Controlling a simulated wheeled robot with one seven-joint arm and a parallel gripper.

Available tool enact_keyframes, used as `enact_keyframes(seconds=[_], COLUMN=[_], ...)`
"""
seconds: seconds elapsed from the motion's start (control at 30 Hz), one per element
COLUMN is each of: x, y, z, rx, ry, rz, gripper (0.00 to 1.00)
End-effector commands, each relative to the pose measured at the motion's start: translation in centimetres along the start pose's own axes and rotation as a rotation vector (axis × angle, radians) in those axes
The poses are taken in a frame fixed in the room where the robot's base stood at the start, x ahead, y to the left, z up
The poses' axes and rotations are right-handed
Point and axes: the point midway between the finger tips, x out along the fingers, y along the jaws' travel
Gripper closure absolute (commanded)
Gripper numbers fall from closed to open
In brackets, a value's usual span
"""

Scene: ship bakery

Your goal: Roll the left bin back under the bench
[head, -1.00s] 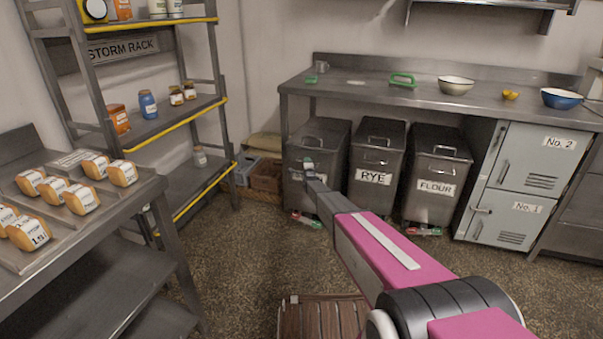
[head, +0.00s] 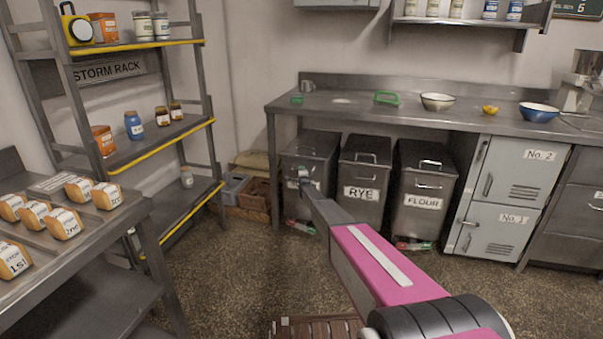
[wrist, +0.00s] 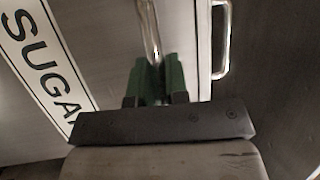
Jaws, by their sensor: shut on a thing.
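The left bin (head: 318,147) is a grey metal bin with a hinged lid, standing at the bench's (head: 420,115) left end, left of the RYE bin (head: 365,205). Its lid shows in front of the bench edge. In the wrist view its front carries a SUGAR label (wrist: 40,60). My gripper (head: 304,178) is at its front; in the wrist view the green fingers (wrist: 158,80) are shut on its upright-looking bar handle (wrist: 150,30). My arm hides much of the bin's lower front. A green and red part (head: 300,227) shows at its foot.
The FLOUR bin (head: 423,200) stands right of RYE, then grey lockers (head: 505,195). Crates (head: 245,195) sit left of the bench leg. A storm rack (head: 130,155) and a table with loaves (head: 145,215) are on the left.

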Motion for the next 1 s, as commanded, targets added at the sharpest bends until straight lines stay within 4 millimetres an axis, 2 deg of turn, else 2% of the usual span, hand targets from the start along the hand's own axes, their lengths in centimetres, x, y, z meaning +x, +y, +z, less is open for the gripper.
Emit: enact_keyframes(seconds=[0.07, 0.1, 0.17, 0.2, 0.47, 0.67, 0.87, 1.0], x=[0.5, 0.6, 0.6, 0.6, 0.3, -0.7, -3.4, -6.1], y=[0.1, 0.1, 0.1, 0.1, 0.1, 0.0, -0.1, -0.1], z=[-0.2, -0.2, -0.2, -0.2, -0.1, -0.1, -0.1, -0.1], rx=[0.000, 0.000, 0.000, 0.000, 0.000, 0.000, 0.000, 0.000], ry=[0.002, 0.002, 0.002, 0.002, 0.002, 0.001, 0.002, 0.002], rz=[0.001, 0.001, 0.001, 0.001, 0.000, 0.000, 0.000, 0.002], gripper=[1.00, 0.82, 0.62, 0.60, 0.60, 0.60, 0.60, 0.60])
